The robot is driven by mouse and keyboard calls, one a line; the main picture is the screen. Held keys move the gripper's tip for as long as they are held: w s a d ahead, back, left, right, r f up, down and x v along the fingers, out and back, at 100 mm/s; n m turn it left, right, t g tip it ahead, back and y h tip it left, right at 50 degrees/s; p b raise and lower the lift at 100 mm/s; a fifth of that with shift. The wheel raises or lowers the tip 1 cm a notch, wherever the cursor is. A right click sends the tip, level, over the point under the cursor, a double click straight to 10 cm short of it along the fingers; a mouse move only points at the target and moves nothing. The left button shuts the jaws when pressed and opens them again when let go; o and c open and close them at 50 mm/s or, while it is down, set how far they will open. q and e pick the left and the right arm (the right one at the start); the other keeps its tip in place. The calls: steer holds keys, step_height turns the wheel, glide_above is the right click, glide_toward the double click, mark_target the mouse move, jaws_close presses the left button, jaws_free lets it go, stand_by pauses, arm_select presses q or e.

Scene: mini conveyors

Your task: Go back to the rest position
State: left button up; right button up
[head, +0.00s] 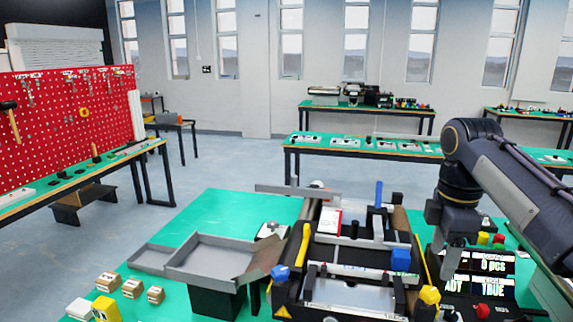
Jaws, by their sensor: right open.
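My right arm comes in from the right edge, bends over a dark joint and points down. Its gripper (455,248) hangs at the right side of the mini conveyor machine (350,255), above the table and in front of the display, and partly covers it. I see nothing held in it, and its jaws are open. My left arm and left gripper are not in view.
The green table (225,207) bears grey trays (213,255), several small boxes (131,288) and a display panel (490,268) with buttons. A red tool board (60,120) stands at left. Other workbenches (365,148) stand farther back. Open floor lies between.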

steer(key=shift+s, duration=0.65)
steer(key=shift+w+d+f+m, duration=0.1)
steer(key=shift+f+m, duration=0.3)
steer(key=shift+m, duration=0.1)
steer(key=s+a+f+m+t+y, duration=0.2)
steer(key=s+a+f+m, duration=0.1)
steer(key=s+f+m, duration=0.5)
steer(key=s+a+f+m+t+y, duration=0.1)
steer(key=s+a+f+m+t, duration=0.2)
steer(key=s+f+m, duration=0.5)
steer(key=s+a+f, duration=0.1)
steer(key=s, duration=0.3)
steer(key=shift+s+a+t+y, duration=0.25)
steer(key=shift+s+t+y, duration=0.05)
steer(key=shift+s+y, duration=0.1)
steer(key=shift+c, duration=0.4)
